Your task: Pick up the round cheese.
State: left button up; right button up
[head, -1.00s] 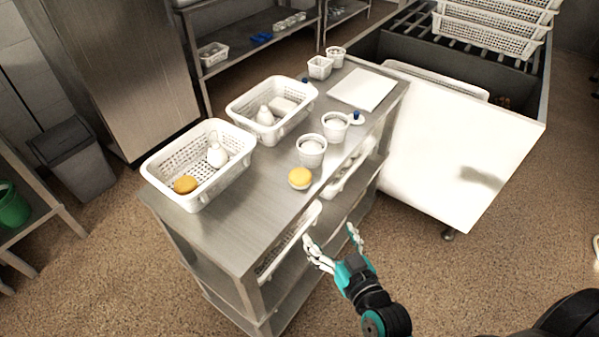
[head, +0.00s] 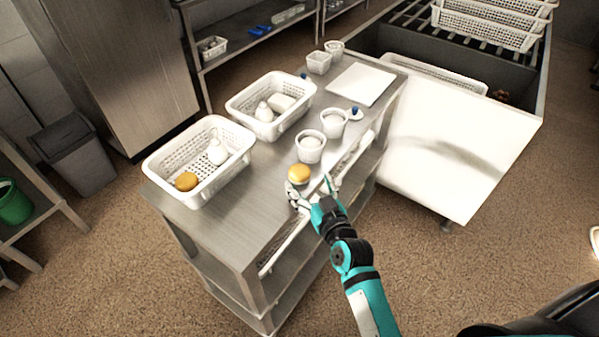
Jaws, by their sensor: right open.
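A round yellow cheese (head: 299,173) lies on the steel table (head: 216,222) near its right edge, just in front of a white cup. A second round yellow piece (head: 186,181) lies in the near white perforated basket (head: 150,166). My right gripper (head: 311,187) is open, with its fingers at the near side of the cheese on the table, one finger to the left and one to the right. I cannot tell whether a finger touches it. My left gripper is not in view.
The near basket also holds a white bottle (head: 217,152). Another basket (head: 241,112) stands behind it. A white board (head: 361,84) lies farther back. The table's front left is clear.

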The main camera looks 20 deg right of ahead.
aim_at(303, 177)
jog(key=w, duration=0.3)
jog(key=w+f, duration=0.1)
jog(key=shift+w+a, duration=0.3)
jog(key=shift+a, duration=0.05)
jog(key=shift+s, duration=0.1)
jog(key=shift+c, duration=0.2)
jog(key=c, duration=1.1)
jog(key=shift+c, duration=0.6)
jog(key=shift+r+p, duration=0.15)
jog(key=shift+p, duration=0.2)
